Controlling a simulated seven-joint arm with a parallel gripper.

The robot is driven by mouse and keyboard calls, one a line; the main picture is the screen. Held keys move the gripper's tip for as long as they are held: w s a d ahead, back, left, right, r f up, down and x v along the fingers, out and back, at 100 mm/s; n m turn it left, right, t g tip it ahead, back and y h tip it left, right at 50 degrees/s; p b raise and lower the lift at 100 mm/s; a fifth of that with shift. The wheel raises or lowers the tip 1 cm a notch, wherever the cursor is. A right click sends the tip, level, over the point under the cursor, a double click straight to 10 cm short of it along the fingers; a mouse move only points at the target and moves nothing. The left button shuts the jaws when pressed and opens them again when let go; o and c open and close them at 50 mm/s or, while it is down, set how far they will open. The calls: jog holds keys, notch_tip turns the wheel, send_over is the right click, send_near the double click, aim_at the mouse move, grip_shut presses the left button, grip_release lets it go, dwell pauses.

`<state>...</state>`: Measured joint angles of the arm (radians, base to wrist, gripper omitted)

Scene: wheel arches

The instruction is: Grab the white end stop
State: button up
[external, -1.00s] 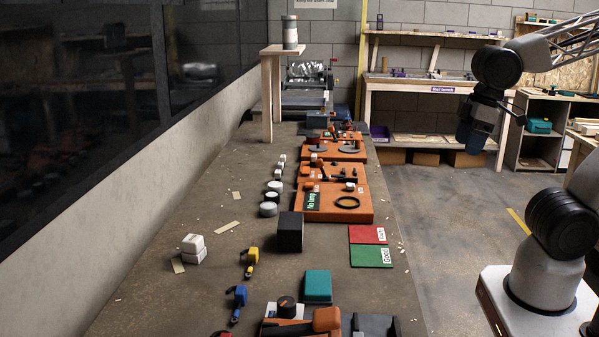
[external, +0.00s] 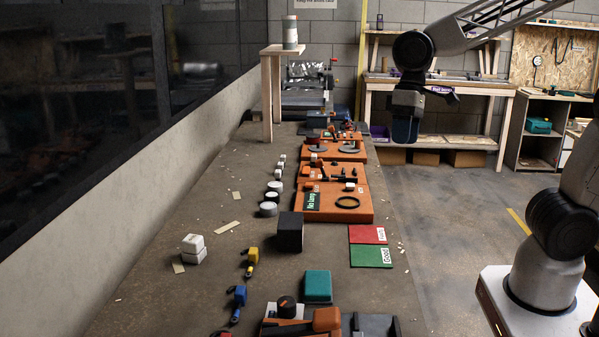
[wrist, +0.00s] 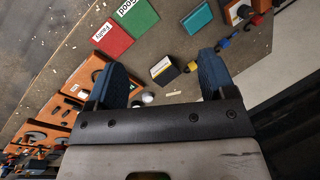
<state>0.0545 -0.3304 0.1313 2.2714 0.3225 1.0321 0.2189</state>
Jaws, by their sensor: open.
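I cannot tell for sure which white piece is the end stop. A row of white and grey round pieces (external: 273,196) runs along the bench, left of the orange boards. A round white piece (wrist: 147,98) shows between my fingers in the wrist view, far below them.
Orange boards (external: 330,214) with parts fill the bench's middle. A black box (external: 289,232), red card (external: 366,234), green card (external: 366,257) and teal box (external: 317,286) lie nearer. A wooden stand (external: 270,90) rises at the back left. Bare bench lies at the left.

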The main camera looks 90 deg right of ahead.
jog(key=w+f+m+y, duration=0.3)
jog(key=w+f+m, duration=0.1)
jog(key=w, duration=1)
jog(key=w+f+m+y, duration=0.3)
jog(key=w+f+m, duration=0.1)
jog(key=w, duration=1)
jog(key=m+t+y, duration=0.2)
jog(key=m+y, duration=0.2)
jog(key=m, duration=0.3)
send_near(193, 237)
jog(key=x, duration=0.2)
jog(key=shift+a+f, duration=0.1)
jog(key=shift+a, duration=0.2)
jog(key=shift+a, duration=0.1)
jog(key=shift+x, duration=1.2)
jog(key=shift+w+a+f, duration=0.1)
